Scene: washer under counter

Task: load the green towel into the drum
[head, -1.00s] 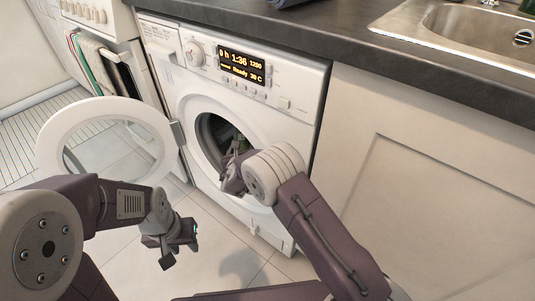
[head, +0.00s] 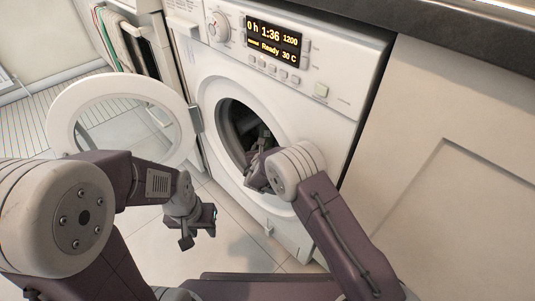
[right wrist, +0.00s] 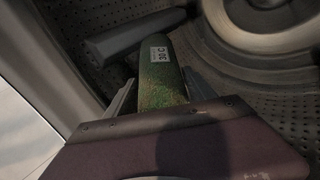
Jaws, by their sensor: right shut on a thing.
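The green towel (right wrist: 161,82) is a rolled piece with a white "30 C" label. In the right wrist view it lies between the two fingers of my right gripper (right wrist: 158,92), which is shut on it. Grey perforated drum walls (right wrist: 270,85) surround it. In the head view my right gripper (head: 262,140) reaches through the round opening of the washer (head: 300,95) into the dark drum (head: 236,122); the towel is hard to make out there. My left gripper (head: 199,228) hangs empty above the floor, in front of the washer, its fingers apart.
The round washer door (head: 68,125) stands swung open to the left. A display (head: 272,40) reads 1:36, Ready, 30 C. A drum paddle (right wrist: 125,38) sticks out near the towel. A cabinet (head: 450,150) is on the right; tiled floor (head: 150,245) is clear.

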